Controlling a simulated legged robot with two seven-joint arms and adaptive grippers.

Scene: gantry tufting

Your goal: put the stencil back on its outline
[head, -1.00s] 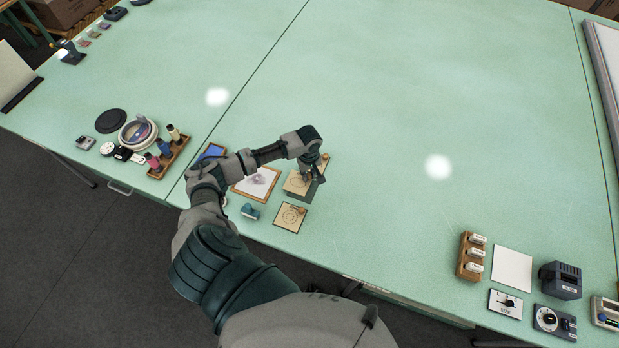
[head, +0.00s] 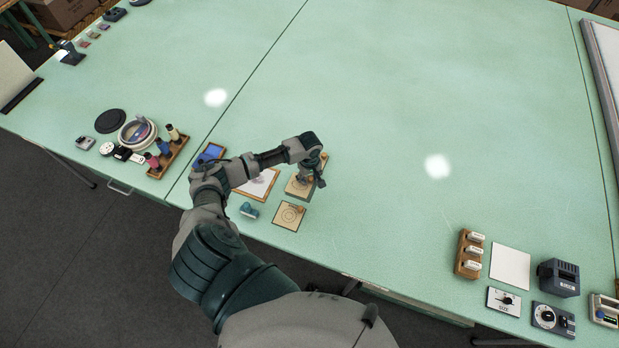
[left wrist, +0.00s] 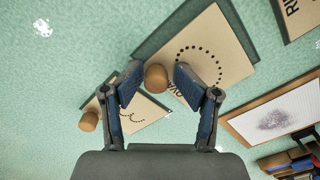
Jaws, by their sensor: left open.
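The oval stencil (left wrist: 205,62) is a tan card with a dotted ring, lying on a dark grey-green pad (left wrist: 178,24). It also shows in the head view, on its pad (head: 291,191). A round wooden knob (left wrist: 156,77) stands at the card's edge. My left gripper (left wrist: 158,87) is open, with one finger on each side of this knob; I cannot tell whether they touch it. In the head view my left gripper (head: 309,177) covers part of the card. A second tan card (left wrist: 147,112) with its own knob (left wrist: 89,121) lies partly behind the fingers. My right gripper is not in view.
A tan card with a ring (head: 288,216) lies nearer the table's front edge. A teal-handled tool (head: 249,210) and a wood-framed picture (head: 262,184) are to the left. A bottle rack (head: 170,158) stands farther left.

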